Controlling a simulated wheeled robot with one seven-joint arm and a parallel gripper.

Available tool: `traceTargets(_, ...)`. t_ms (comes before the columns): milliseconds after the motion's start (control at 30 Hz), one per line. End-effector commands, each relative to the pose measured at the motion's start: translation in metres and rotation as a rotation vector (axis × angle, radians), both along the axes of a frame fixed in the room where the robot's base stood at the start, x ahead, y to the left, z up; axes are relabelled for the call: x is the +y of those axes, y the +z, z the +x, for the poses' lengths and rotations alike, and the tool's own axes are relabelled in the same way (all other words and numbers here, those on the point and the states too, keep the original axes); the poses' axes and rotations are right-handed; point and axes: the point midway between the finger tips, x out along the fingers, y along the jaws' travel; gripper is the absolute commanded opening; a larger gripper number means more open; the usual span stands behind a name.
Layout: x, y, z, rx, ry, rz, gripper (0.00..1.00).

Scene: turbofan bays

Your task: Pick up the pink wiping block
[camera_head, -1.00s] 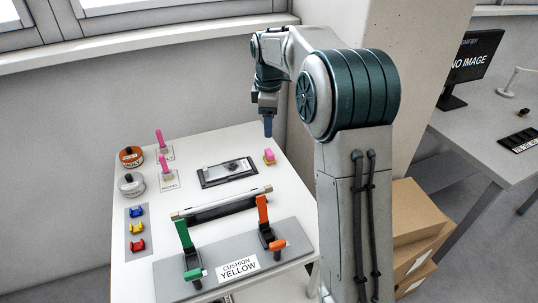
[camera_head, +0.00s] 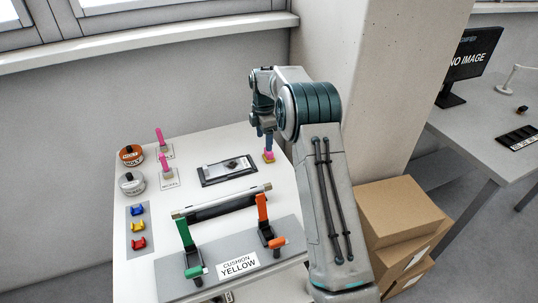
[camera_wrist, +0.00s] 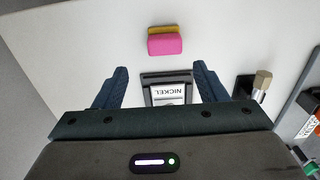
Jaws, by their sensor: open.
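The pink wiping block (camera_head: 269,155) with a yellow layer on one side lies near the right edge of the white table, just below my gripper in the head view. In the wrist view the block (camera_wrist: 165,45) is ahead of the fingertips, roughly centred between them. My gripper (camera_wrist: 161,68) is open with blue fingers spread apart and nothing between the tips. In the head view my gripper (camera_head: 268,141) points down above the block; whether it touches cannot be told there.
A dark-framed tray (camera_head: 229,171) lies left of the block; a NICKEL label (camera_wrist: 168,88) shows in the wrist view. A metal bar (camera_head: 221,201) and a clamp fixture (camera_head: 200,279) with green and orange handles stand nearer.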

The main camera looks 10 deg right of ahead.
Motion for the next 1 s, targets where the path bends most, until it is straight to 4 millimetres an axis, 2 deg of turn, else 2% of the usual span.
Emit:
traceTargets(267, -0.006, -0.021, -0.002, 0.002, -0.003, 0.000, 0.65)
traceTargets(400, -0.015, -0.041, -0.005, 0.003, -0.003, 0.000, 0.65)
traceTargets(533, -0.015, -0.058, -0.005, 0.002, -0.001, 0.000, 0.65)
traceTargets(833, -0.015, -0.064, -0.004, -0.001, -0.002, 0.000, 0.65)
traceTargets(1000, -0.015, -0.063, -0.004, -0.001, -0.002, 0.000, 0.18)
